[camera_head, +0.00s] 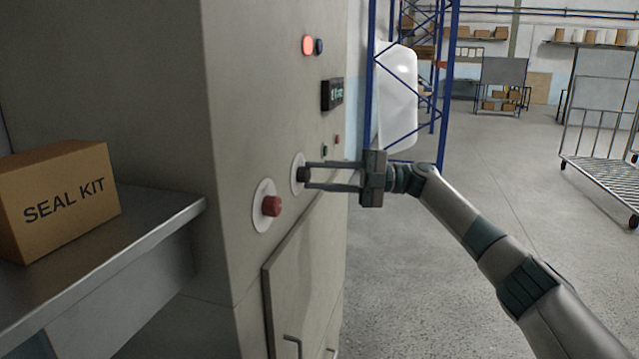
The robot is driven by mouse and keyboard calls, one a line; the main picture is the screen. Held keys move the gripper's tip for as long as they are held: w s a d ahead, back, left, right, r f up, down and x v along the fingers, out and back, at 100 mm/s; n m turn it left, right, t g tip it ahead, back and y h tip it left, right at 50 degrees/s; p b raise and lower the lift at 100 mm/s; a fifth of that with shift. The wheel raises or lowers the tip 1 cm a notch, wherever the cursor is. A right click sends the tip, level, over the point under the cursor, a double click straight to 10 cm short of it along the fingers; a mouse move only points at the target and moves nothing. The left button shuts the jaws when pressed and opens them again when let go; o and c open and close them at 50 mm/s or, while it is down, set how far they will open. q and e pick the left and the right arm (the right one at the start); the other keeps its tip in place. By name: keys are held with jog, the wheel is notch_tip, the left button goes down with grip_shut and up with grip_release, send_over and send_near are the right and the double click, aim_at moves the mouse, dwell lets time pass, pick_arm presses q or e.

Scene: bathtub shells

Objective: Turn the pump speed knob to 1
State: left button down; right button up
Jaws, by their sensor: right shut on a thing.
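A dark knob (302,174) on a round white dial plate (295,166) sits on the side of the grey cabinet (255,120). My right gripper (309,176) comes in from the right, and its two long fingers are closed on the dark knob. The fingertips hide part of the knob, and its pointer and scale marks are too small to read. A red knob (271,206) on its own white plate is nearer to me, lower and to the left. A small dark display (332,94) is above, its digits unclear. My left gripper does not show.
A lit red lamp (308,45) and a dark button (319,46) are high on the cabinet. A cabinet door (300,275) with a handle is below the knobs. A seal kit box (58,198) stands on a metal shelf (120,245) at left. Open floor lies to the right.

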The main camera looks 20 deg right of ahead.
jog(key=n, duration=0.1)
jog(key=n+h, duration=0.1)
jog(key=n, duration=0.1)
jog(key=shift+r+n, duration=0.2)
jog(key=shift+n, duration=0.1)
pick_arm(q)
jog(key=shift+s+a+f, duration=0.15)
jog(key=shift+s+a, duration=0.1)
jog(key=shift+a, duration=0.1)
pick_arm(e)
jog(key=shift+r+n+h, duration=0.15)
jog(key=shift+n+h, duration=0.85)
jog(key=shift+n, duration=0.6)
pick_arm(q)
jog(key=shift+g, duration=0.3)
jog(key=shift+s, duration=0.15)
pick_arm(e)
jog(key=o, duration=1.1)
jog(key=shift+c, duration=0.2)
pick_arm(q)
jog(key=shift+b, duration=0.3)
